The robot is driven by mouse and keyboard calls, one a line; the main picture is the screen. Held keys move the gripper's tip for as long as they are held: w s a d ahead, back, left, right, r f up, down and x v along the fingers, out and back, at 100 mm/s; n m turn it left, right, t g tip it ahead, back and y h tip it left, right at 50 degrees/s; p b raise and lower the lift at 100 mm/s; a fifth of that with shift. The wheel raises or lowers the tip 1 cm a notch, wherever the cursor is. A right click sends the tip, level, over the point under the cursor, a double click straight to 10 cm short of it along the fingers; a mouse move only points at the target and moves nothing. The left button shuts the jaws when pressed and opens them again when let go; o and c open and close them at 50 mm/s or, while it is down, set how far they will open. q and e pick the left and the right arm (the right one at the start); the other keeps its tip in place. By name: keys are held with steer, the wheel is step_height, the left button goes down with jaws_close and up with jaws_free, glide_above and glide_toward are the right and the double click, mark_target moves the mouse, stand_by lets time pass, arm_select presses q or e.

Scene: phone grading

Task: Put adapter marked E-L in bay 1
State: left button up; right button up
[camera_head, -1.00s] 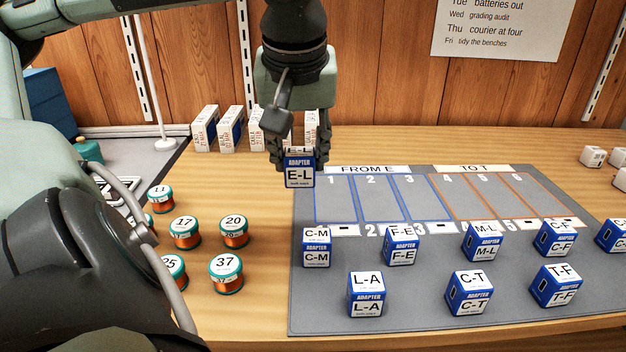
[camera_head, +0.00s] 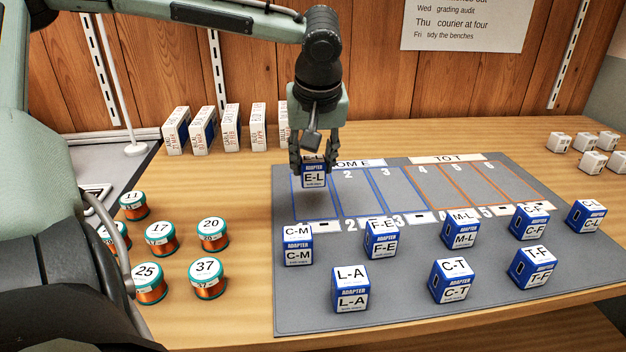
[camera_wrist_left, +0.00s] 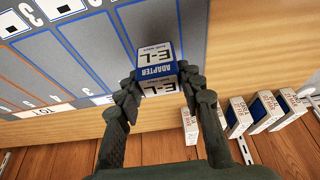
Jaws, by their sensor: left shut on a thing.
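The blue and white adapter marked E-L (camera_head: 314,177) is held upright in my left gripper (camera_head: 315,160), above the far part of bay 1 (camera_head: 310,204) on the grey mat (camera_head: 290,315). A dark shadow lies on the mat below it. In the left wrist view, the E-L adapter (camera_wrist_left: 156,72) sits between both fingers of my left gripper (camera_wrist_left: 155,88). Bay 1 has a blue outline and shows no adapter resting in it. My right gripper is not in view.
Several adapters, such as C-M (camera_head: 298,246), F-E (camera_head: 382,241) and L-A (camera_head: 350,291), stand on the mat's near half. Numbered spools (camera_head: 161,238) stand at left. White boxes (camera_head: 232,128) line the back. The other bays (camera_head: 455,190) are empty.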

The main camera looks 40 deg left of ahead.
mark_target(313, 181)
arm_select(q)
step_height(313, 181, down, 4)
steer(key=shift+r, duration=0.1)
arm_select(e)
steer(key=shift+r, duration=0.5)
arm_select(q)
steer(key=shift+f, duration=0.3)
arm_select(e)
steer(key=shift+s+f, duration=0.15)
arm_select(q)
steer(key=o, duration=1)
steer(key=shift+o, duration=0.2)
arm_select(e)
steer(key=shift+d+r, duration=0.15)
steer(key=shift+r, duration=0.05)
